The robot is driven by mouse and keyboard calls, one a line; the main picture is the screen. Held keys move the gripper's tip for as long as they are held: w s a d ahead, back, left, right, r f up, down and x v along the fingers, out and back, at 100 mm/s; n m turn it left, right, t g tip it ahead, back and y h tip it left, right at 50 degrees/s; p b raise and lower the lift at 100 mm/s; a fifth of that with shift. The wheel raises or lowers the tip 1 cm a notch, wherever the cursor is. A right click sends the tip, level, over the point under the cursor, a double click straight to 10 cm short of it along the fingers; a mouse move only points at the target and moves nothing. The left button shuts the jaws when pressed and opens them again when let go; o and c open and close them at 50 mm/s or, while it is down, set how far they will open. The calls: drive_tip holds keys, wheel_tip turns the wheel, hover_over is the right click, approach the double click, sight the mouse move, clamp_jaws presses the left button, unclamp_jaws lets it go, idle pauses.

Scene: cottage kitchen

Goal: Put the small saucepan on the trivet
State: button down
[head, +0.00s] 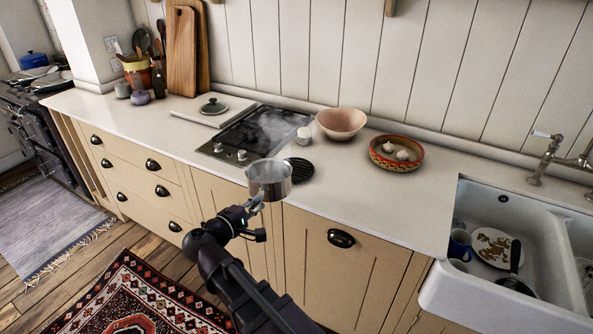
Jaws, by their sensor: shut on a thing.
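The small saucepan (270,182) is a shiny metal pan, upright at the counter's front edge in the head view. My gripper (257,204) is shut on the saucepan at its near side, where the handle is mostly hidden by the gripper. The trivet (300,170) is a round black ribbed disc lying on the counter, just right of and behind the pan in the picture. Nothing stands on the trivet, and part of its left side is close to or behind the pan's rim. I cannot tell the pan's exact height above the counter.
A black hob (257,131) with steam over it lies behind the pan. The counter (410,200) is clear towards the sink (478,300).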

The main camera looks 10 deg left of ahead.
sight(284, 175)
drive_tip(key=w+d+m+g+h+b, duration=0.1)
drive_tip(key=w+d+m+h, duration=0.2)
drive_tip(key=d, duration=0.6)
drive_tip(key=shift+w+d+f+g+h, duration=0.2)
drive_tip(key=shift+w+g+h, duration=0.1)
drive_tip(key=shift+w+h, duration=0.15)
drive_tip(key=w+a, duration=0.2)
drive_tip(key=w, duration=0.2)
drive_tip(key=w+a+f+b, duration=0.1)
drive_tip(key=w+a, duration=0.2)
drive_tip(key=w, duration=0.1)
drive_tip(key=w+a, duration=0.2)
drive_tip(key=w, duration=0.2)
drive_tip(key=shift+w+a+f+b, duration=0.2)
drive_tip(key=shift+w+a+b, duration=0.05)
drive_tip(key=shift+w+b, duration=0.1)
drive_tip(key=shift+w+a, duration=0.3)
drive_tip(key=shift+w, duration=0.05)
drive_tip(key=shift+w+a+f, duration=0.1)
drive_tip(key=shift+w+f, duration=0.1)
drive_tip(key=shift+f, duration=0.05)
wheel_tip(284, 175, down, 3)
drive_tip(key=b, duration=0.3)
drive_tip(key=shift+f+b, duration=0.1)
drive_tip(key=shift+b, duration=0.25)
